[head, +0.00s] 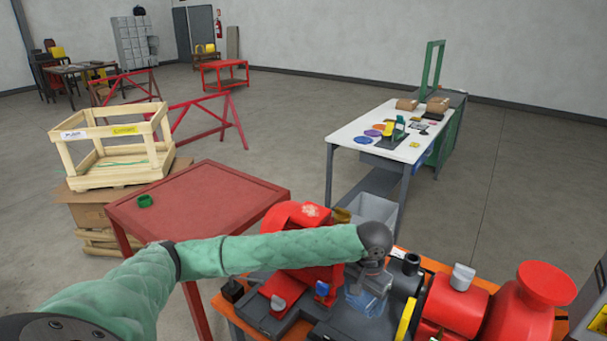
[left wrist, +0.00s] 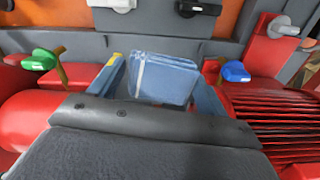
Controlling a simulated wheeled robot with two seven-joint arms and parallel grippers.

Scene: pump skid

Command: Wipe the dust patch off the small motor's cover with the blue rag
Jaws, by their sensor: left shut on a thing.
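My left gripper (head: 372,284) is shut on the blue rag (head: 362,303), low over the skid between the red motor and the pump parts. In the left wrist view the folded blue rag (left wrist: 165,78) sits between the two fingers of my left gripper (left wrist: 160,85). The red motor (head: 318,277) has a pale dust patch (head: 311,210) on top of its cover. The rag is apart from this patch, to its right and nearer to me. My forearm hides part of the motor. My right gripper is not in view.
Red pump parts (head: 535,295) stand at the right of the orange skid (head: 482,281). Green (left wrist: 40,60) and blue (left wrist: 235,72) valve handles flank the rag in the left wrist view. A red table (head: 200,205) stands left; a white-topped bench (head: 350,131) stands behind.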

